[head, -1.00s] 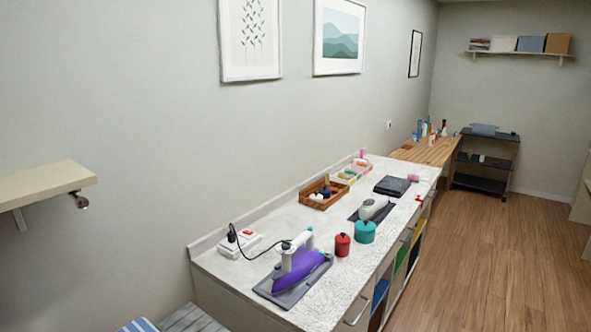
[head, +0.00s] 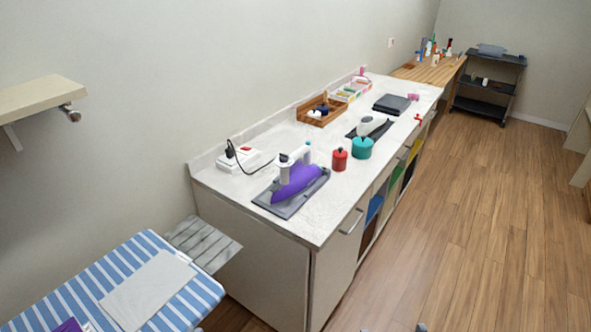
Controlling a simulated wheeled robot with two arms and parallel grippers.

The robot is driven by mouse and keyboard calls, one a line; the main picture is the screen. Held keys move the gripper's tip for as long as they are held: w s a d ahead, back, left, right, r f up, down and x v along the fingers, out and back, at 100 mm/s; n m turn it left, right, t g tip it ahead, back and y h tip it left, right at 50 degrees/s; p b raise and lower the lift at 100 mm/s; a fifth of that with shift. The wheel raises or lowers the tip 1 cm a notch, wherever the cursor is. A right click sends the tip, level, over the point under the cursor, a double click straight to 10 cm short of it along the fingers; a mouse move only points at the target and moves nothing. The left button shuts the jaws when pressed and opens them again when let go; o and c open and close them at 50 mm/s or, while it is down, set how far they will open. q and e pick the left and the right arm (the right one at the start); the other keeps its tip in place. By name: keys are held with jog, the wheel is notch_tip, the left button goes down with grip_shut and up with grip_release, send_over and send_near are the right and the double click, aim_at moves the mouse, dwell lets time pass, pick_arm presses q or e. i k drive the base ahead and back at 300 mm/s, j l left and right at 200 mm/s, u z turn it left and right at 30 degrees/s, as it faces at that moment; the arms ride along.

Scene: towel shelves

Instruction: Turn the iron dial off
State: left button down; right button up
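The iron (head: 295,183), purple below with a white handle, lies on a dark grey rest pad (head: 290,208) at the near end of the white counter. A small blue-grey round part (head: 283,158) shows at the left of its handle; it may be the dial, but its setting is too small to read. A black cord runs from the iron to a white power strip (head: 240,160) with a red switch. Neither gripper can be made out in the head view; only small dark bits show at the bottom edge.
A blue-striped ironing board (head: 208,290) with a pale cloth (head: 148,288) stands at the lower left. A red canister (head: 339,160) and a teal canister (head: 361,149) stand right of the iron. A wall shelf (head: 40,99) juts out at left. The wooden floor (head: 460,235) at right is clear.

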aim_at(283, 158)
jog(key=l+u, duration=0.1)
jog(key=u, duration=0.4)
jog(key=i+l+u, duration=0.15)
jog(key=l, duration=0.3)
jog(key=i+l+u, duration=0.2)
jog(key=l, duration=0.2)
jog(key=l+u, duration=0.15)
jog(key=l, duration=0.3)
jog(key=i+l+u, duration=0.2)
jog(key=l, duration=0.3)
jog(key=k, duration=0.1)
